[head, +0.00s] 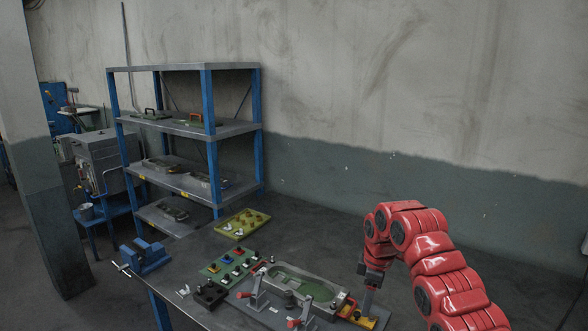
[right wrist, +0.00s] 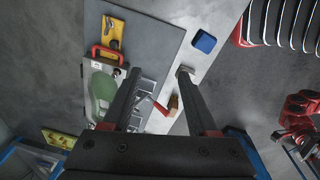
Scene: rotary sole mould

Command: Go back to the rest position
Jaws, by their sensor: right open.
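My right gripper (head: 368,302) hangs from the red arm, pointing down above the right end of the bench. In the right wrist view its two fingers (right wrist: 160,73) stand apart with nothing held between them. The grey mould (head: 275,272) with a green sole-shaped cavity lies on the bench to the left of this gripper. It also shows in the right wrist view (right wrist: 91,70), left of the fingers and partly hidden by one. A red handle (right wrist: 106,55) is at the mould's end. My left gripper is not seen in the head view.
Toggle clamps with red handles stand along the mould's front. A green button panel (head: 218,268), a black box (head: 209,294), a blue vise (head: 148,257) and a yellow tray (head: 232,233) are farther left. A blue-post shelf (head: 211,150) stands behind. A blue block (right wrist: 204,42) lies near the bench edge.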

